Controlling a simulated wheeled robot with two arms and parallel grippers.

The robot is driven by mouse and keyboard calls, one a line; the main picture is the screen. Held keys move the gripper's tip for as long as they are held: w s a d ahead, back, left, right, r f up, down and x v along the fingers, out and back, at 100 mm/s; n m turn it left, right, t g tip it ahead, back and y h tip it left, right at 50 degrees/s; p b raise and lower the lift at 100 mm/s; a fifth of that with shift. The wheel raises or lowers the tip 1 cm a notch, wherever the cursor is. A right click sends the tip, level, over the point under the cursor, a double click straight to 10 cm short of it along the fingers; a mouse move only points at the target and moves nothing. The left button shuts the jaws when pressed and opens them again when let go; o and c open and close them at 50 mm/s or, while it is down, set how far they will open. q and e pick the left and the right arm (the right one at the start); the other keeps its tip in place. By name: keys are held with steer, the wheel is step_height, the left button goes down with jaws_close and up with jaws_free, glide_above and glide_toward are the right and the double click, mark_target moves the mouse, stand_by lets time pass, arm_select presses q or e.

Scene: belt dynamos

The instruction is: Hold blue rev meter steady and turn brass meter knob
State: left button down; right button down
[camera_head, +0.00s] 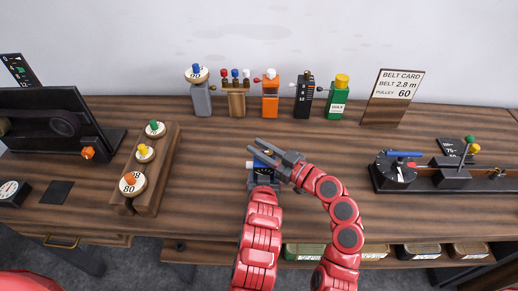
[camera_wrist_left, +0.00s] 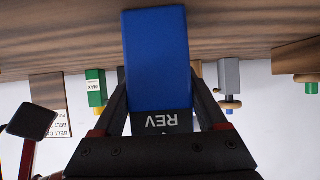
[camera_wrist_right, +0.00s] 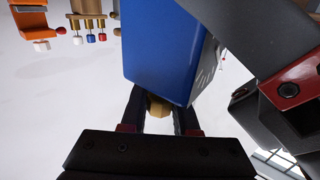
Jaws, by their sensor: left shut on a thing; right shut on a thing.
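The blue rev meter (camera_wrist_left: 158,60) is a blue block with a dark end marked REV. My left gripper (camera_head: 263,177) is shut on it, with one finger along each side. The meter also shows in the right wrist view (camera_wrist_right: 160,45), and in the head view it is mostly hidden by the grippers. The brass meter knob (camera_wrist_right: 158,106) sticks out from the meter's end. My right gripper (camera_wrist_right: 158,118) is shut on the knob, one finger on each side. In the head view, my right gripper comes across from the right, close above the left one.
Several small coloured devices, including an orange one (camera_head: 270,103) and a green one (camera_head: 338,104), stand along the back. A wooden rack (camera_head: 150,190) is at left, a belt card (camera_head: 394,98) at back right, and a dark dial machine (camera_head: 398,182) at right. Bench around the grippers is clear.

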steer(key=shift+f+t, duration=0.1)
steer(key=shift+t, duration=0.2)
steer(key=c, duration=0.7)
jaws_free()
steer(key=shift+o, duration=0.2)
steer(key=v, duration=1.2)
steer(key=shift+r, duration=0.25)
steer(key=shift+s, duration=0.1)
arm_select(q)
jaws_free()
